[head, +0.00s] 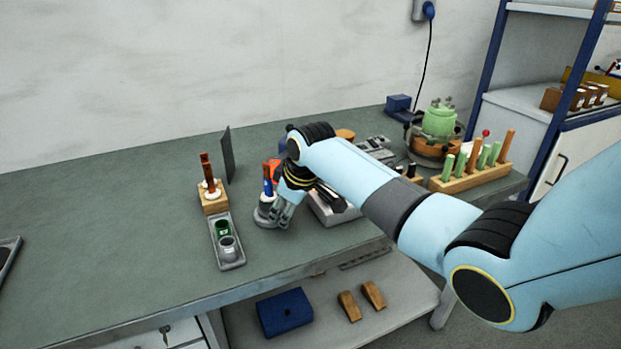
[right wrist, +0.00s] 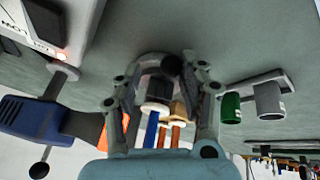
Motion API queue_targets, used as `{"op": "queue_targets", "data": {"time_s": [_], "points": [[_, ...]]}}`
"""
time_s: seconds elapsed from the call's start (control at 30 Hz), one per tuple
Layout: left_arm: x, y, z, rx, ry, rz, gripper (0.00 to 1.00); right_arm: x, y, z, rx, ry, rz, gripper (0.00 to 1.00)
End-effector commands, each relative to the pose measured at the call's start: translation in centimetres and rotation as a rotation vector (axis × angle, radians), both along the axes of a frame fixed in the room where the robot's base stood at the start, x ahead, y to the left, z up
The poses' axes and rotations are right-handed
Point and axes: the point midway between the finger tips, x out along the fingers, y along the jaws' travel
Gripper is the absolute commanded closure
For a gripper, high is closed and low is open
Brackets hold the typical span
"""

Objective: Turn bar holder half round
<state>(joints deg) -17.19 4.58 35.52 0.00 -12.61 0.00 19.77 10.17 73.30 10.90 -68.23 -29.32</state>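A small wooden block (head: 214,205) holds upright copper-brown bars (head: 206,170) in white collars, left of my right gripper. It also shows between the fingers, farther off, in the right wrist view (right wrist: 178,109). My right gripper (head: 275,217) points down at a round grey base (head: 262,217) with an upright blue bar (head: 268,187). In the right wrist view the blue bar (right wrist: 151,130) stands between the spread fingers (right wrist: 166,75). The fingers look apart, on either side of this piece; whether they touch the base is hidden. My left gripper is not in view.
A grey tray (head: 241,262) with a green and a grey cup lies left of the gripper. A dark upright plate (head: 227,155) stands behind. A wooden rack (head: 470,179) with green and brown bars is at right. The bench's left part is mostly clear.

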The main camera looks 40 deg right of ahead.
Motion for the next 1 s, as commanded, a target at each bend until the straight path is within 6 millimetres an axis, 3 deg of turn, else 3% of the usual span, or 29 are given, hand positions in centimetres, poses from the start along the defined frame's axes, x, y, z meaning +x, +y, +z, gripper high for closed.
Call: {"op": "queue_targets", "data": {"time_s": [0.03,0.63,0.7,1.0], "points": [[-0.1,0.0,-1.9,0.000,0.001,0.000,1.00,0.2,-0.6,-0.9,-0.004,-0.002,0.057,0.59],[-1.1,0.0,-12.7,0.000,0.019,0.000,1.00,1.9,-2.7,-0.7,-0.003,0.000,0.639,0.59],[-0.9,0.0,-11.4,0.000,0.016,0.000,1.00,1.1,-3.1,1.9,-0.007,-0.001,0.632,0.59],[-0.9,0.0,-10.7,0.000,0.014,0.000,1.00,-1.0,-4.6,7.4,-0.005,0.000,0.629,0.59]]}}
